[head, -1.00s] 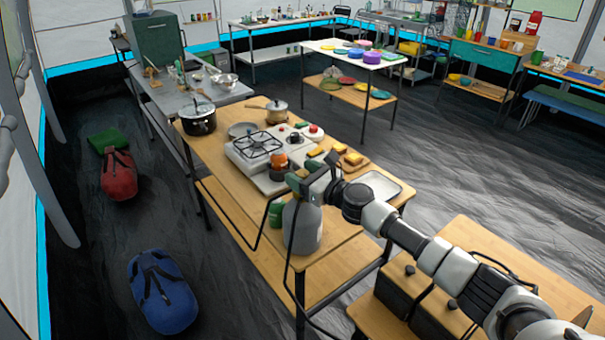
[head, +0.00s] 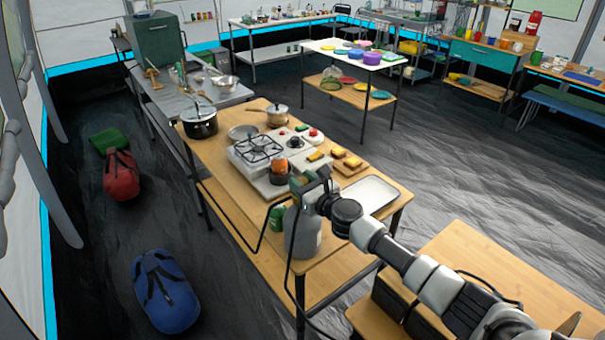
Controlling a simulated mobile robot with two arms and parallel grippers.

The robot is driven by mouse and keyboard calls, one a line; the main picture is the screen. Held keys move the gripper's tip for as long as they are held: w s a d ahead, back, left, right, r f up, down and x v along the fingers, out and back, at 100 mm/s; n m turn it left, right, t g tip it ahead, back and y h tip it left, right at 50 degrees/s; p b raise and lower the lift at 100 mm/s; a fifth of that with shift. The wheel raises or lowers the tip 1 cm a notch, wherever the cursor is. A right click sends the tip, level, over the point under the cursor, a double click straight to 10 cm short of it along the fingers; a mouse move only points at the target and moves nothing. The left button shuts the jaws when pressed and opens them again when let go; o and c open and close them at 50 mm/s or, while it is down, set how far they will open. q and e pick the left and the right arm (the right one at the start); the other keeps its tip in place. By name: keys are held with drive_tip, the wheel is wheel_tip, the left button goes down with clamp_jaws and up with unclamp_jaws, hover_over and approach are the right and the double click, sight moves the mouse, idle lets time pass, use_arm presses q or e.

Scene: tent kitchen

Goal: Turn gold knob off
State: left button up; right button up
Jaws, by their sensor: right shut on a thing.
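A grey gas bottle (head: 303,234) stands upright at the near end of the wooden table, with a black hose coming from its top. My right gripper (head: 302,192) is over the top of this bottle, shut on a small part there. That part looks to be the gold knob, but the gripper hides it and I cannot see its turn. A camp stove (head: 258,150) with a black grate stands farther back on the table. My left gripper is not in view.
A green can (head: 277,217) stands close beside the bottle. A white tray (head: 369,194) and a board with bread slices (head: 349,166) lie behind my wrist. A black pot (head: 199,122) stands at the table's far left. Another wooden table (head: 470,262) is at the lower right.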

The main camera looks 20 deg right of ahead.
drive_tip(key=m+h+p, duration=0.1)
drive_tip(key=m+h, duration=0.1)
drive_tip(key=shift+a+r+t+h+p, duration=0.1)
drive_tip(key=shift+r+t+h+p, duration=0.1)
drive_tip(key=shift+t+h+p, duration=0.15)
drive_tip(key=shift+f+m+h+p, duration=0.1)
drive_tip(key=shift+m+h+p, duration=0.3)
drive_tip(key=shift+h, duration=0.45)
drive_tip(key=m+h, duration=0.1)
drive_tip(key=h, duration=0.1)
drive_tip(key=shift+f+m+h, duration=0.15)
drive_tip(key=shift+m+h, duration=0.25)
drive_tip(key=m+h+b, duration=0.1)
drive_tip(key=h, duration=0.1)
drive_tip(key=shift+f+m+h, duration=0.15)
drive_tip(key=shift+m+h, duration=0.25)
drive_tip(key=shift+m+h+b, duration=0.7)
drive_tip(key=shift+h+b, duration=0.3)
drive_tip(key=shift+m+g+h+b, duration=0.85)
drive_tip(key=shift+h+b, duration=0.25)
drive_tip(key=shift+h, duration=0.1)
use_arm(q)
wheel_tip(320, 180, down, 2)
use_arm(e)
drive_tip(key=shift+h, duration=0.3)
drive_tip(key=shift+r, duration=0.25)
